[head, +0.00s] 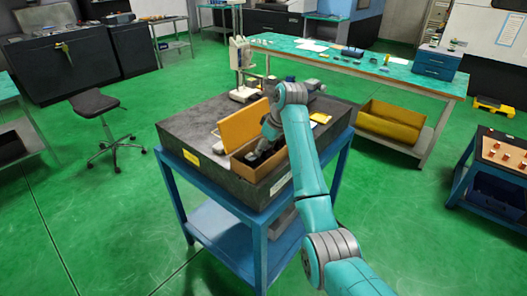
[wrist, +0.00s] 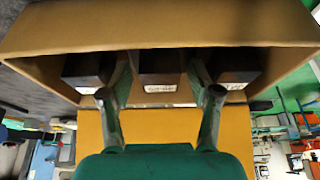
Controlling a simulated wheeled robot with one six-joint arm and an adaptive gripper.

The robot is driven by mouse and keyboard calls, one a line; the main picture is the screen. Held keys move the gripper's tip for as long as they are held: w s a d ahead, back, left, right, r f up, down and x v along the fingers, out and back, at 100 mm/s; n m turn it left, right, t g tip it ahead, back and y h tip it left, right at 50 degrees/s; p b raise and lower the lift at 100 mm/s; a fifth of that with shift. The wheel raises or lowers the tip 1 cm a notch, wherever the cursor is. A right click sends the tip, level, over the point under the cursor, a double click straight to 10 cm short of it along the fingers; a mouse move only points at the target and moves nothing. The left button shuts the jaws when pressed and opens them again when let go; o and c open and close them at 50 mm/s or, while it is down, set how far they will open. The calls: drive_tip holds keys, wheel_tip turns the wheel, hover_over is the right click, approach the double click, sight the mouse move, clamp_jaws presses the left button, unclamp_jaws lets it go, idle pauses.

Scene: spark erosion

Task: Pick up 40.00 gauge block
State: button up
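A brown wooden case (head: 240,172) stands open on the dark granite plate in the head view, its yellow-tan lid (head: 241,127) raised. My gripper (head: 260,152) reaches down into the case, which hides the fingertips there. In the wrist view the case wall (wrist: 170,25) runs across the top. Inside are a dark middle block (wrist: 161,68), a left block (wrist: 88,70) and a right block (wrist: 235,68). Each has a small white label too blurred to read. My gripper (wrist: 160,78) is open, with one finger on each side of the middle block. Contact cannot be made out.
The granite plate (head: 190,128) rests on a blue stand (head: 262,230). A pale instrument on a column (head: 241,70) stands behind the case. A green-topped bench (head: 345,66) is farther back, with a yellow crate (head: 390,122) below. A stool (head: 95,103) stands left on open green floor.

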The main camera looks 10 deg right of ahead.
clamp_jaws()
